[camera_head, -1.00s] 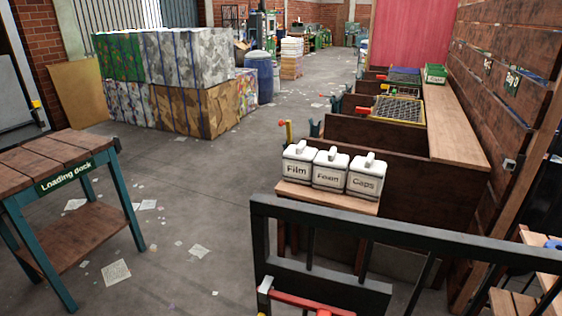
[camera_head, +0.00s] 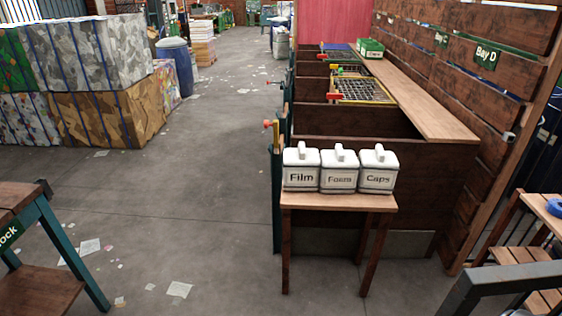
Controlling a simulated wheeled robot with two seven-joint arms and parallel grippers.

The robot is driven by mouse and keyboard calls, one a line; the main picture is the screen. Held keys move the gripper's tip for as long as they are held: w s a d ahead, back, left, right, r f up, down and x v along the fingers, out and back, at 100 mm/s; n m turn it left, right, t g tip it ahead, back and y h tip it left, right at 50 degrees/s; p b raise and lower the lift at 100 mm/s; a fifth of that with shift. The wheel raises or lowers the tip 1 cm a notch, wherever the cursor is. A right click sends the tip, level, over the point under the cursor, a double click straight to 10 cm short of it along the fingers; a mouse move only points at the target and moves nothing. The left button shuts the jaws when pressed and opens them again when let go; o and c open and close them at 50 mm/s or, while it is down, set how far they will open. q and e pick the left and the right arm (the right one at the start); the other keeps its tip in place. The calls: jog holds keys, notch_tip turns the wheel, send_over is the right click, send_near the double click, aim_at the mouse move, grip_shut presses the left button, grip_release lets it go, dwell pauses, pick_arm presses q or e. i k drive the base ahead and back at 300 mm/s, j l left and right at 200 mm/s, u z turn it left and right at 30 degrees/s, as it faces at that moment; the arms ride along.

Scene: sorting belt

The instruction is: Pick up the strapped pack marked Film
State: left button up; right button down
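The strapped pack marked Film (camera_head: 301,177) is a white pack with dark bands and a handle on top. It stands upright at the left end of a row on a small wooden table (camera_head: 338,202). The pack marked Foam (camera_head: 339,179) is in the middle, and the pack marked Caps (camera_head: 377,178) is at the right end. The three stand close side by side. Neither of my grippers shows in the head view.
Dark wooden bays (camera_head: 350,123) stand behind the small table. A teal-legged table (camera_head: 50,235) is at the lower left, and a dark rail (camera_head: 500,285) is at the lower right. Strapped bales (camera_head: 95,115) stand at the back left. The floor (camera_head: 190,215) between is open, with scattered paper.

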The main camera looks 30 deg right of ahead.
aim_at(302, 166)
jog(key=i+j+z, duration=0.25)
jog(key=i, duration=1.4)
jog(key=l, duration=0.1)
